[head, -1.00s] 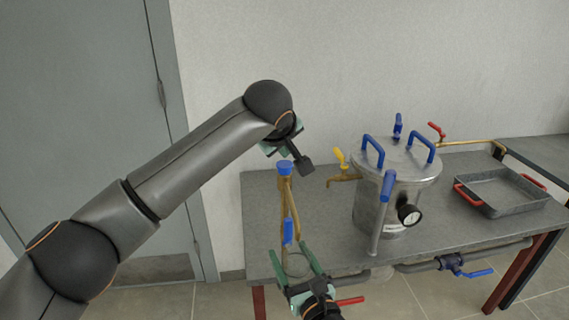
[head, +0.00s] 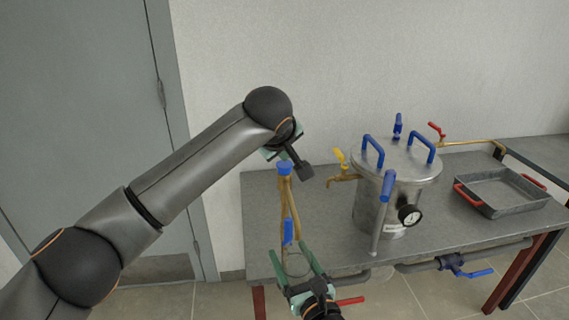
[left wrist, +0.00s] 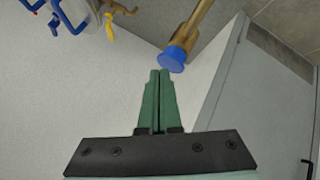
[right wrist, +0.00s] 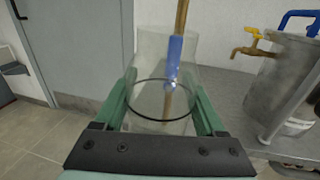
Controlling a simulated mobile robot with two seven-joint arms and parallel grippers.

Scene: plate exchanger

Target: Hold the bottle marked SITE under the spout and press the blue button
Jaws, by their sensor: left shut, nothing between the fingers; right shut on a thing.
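A clear, see-through bottle (right wrist: 150,118) with a dark ring around it is between the fingers of my right gripper (right wrist: 160,80), which is shut on it. The bottle shows faintly in the head view (head: 296,266); I cannot read any marking on it. A brass pipe (head: 293,206) rises there, topped by a blue button (head: 284,169). A blue sleeve (right wrist: 174,62) on the brass shows through or behind the bottle; the spout's outlet is not clear. My left gripper (left wrist: 160,75) is shut and empty, its tips close to the blue button (left wrist: 173,58); contact is unclear.
A steel vessel (head: 373,200) with blue handles and a gauge stands on the grey table (head: 330,235). A yellow-handled tap (head: 341,172) is to its left. A metal tray (head: 500,190) with red handles sits at the right. A blue-handled valve (head: 452,264) hangs below the table edge.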

